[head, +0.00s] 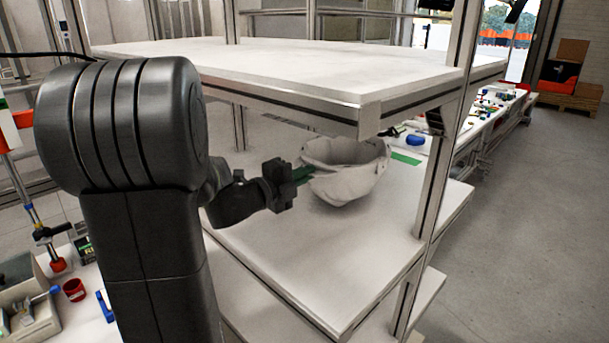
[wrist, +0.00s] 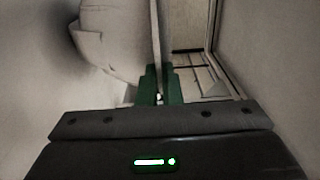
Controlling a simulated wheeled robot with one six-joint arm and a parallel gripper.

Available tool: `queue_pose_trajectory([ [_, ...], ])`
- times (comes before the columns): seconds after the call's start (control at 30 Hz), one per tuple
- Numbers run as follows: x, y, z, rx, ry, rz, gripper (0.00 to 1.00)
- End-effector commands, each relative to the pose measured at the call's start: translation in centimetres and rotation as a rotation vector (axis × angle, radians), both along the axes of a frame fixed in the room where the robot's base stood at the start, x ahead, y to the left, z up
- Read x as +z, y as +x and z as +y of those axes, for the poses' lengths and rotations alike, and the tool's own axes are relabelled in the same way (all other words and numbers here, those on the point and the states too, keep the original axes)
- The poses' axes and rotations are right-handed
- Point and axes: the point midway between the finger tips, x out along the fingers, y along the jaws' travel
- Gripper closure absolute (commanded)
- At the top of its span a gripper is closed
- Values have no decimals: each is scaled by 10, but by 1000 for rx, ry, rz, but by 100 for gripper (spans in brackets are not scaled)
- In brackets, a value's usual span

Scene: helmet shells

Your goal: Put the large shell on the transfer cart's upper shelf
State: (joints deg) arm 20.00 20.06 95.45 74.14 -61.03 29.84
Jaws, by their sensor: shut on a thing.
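A large white helmet shell (head: 343,170) is over the middle shelf (head: 330,262) of a metal-framed rack, below the rack's top shelf (head: 330,75). Its open side faces up. My gripper (head: 303,174) reaches in from the left under the top shelf and is shut on the shell's near left rim. In the wrist view the green fingers (wrist: 160,88) pinch the thin rim, and the shell (wrist: 110,42) fills the upper left. I cannot tell for sure whether the shell's underside touches the shelf.
A metal upright (head: 437,170) stands right of the shell, and the top shelf is close overhead. A workbench with small parts, including a blue item (head: 414,139), stands beyond. A red cup (head: 74,290) sits at the lower left.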

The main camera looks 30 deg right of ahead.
Motion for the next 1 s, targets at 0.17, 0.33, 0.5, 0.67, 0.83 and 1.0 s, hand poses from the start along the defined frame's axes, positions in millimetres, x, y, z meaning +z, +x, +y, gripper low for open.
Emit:
queue_pose_trajectory([
  [0.17, -3, 0, 0, 0, 0, 0, 87],
  [0.33, -3, 0, 0, 0, 0, 0, 73],
  [0.5, -2, 0, 0, 0, 0, 0, 73],
  [0.67, 1, 0, 4, 2, 0, 0, 73],
  [0.83, -1, -7, 34, 5, 0, -2, 73],
  [1.0, -1, -14, 69, 6, 0, -2, 73],
])
